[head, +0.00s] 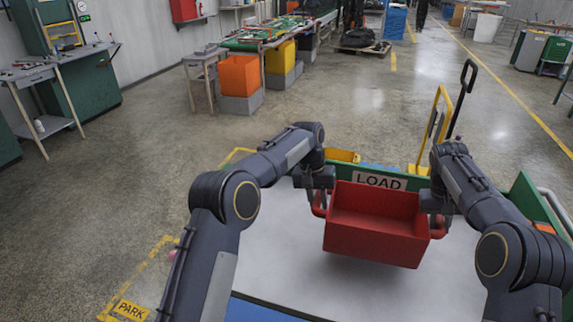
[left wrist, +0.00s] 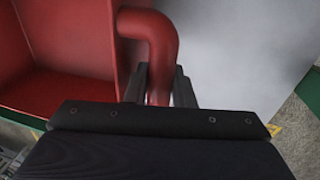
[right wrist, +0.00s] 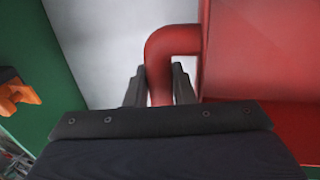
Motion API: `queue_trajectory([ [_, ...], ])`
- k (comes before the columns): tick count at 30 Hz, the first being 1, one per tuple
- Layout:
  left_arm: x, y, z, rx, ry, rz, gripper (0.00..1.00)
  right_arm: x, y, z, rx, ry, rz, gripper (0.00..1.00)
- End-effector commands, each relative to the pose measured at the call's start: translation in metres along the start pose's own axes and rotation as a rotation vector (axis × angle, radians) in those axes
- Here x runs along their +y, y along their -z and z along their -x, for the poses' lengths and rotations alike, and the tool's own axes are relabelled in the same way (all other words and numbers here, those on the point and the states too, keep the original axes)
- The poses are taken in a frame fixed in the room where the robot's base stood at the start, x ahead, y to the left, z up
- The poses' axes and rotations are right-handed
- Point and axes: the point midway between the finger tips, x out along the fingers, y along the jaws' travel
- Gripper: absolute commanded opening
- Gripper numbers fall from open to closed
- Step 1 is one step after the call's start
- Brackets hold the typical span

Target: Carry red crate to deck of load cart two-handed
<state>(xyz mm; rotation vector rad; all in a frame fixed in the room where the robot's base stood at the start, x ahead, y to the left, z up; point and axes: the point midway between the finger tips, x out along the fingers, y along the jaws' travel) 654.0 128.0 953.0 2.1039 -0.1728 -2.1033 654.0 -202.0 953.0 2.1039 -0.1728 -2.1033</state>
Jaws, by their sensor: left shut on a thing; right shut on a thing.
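The red crate (head: 375,240) is empty and hangs between my two grippers above the pale deck (head: 290,260) of the load cart. A shadow lies on the deck below it, so it looks a little raised. My left gripper (head: 320,198) is shut on the crate's left handle, a red bent tube (left wrist: 155,40) in the left wrist view. My right gripper (head: 436,212) is shut on the right handle, which shows in the right wrist view (right wrist: 165,50). The LOAD sign (head: 380,180) stands on the cart's green far wall, behind the crate.
A green side wall (head: 535,200) with a grey rail bounds the deck at the right. A yellow frame and a black handle (head: 465,90) rise beyond the cart. A yellow floor marking reads PARK (head: 130,310) at the lower left. Open floor (head: 130,180) lies left.

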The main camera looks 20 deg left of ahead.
Motion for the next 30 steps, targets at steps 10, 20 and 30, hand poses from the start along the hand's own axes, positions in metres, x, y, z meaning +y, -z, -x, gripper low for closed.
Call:
queue_trajectory([
  [10,0.0,0.0,0.0,0.001,0.0,0.0,0.0,0.0,0.0,0.0,0.001,0.0,0.0,0.0],
  [20,-0.003,0.0,-0.018,0.0,0.0,0.0,0.0,-0.004,0.0,-0.018,-0.001,0.0,0.0,0.0],
  [30,-0.008,0.0,-0.037,-0.001,0.0,0.0,0.0,-0.007,0.0,-0.037,0.0,0.0,0.001,0.0],
])
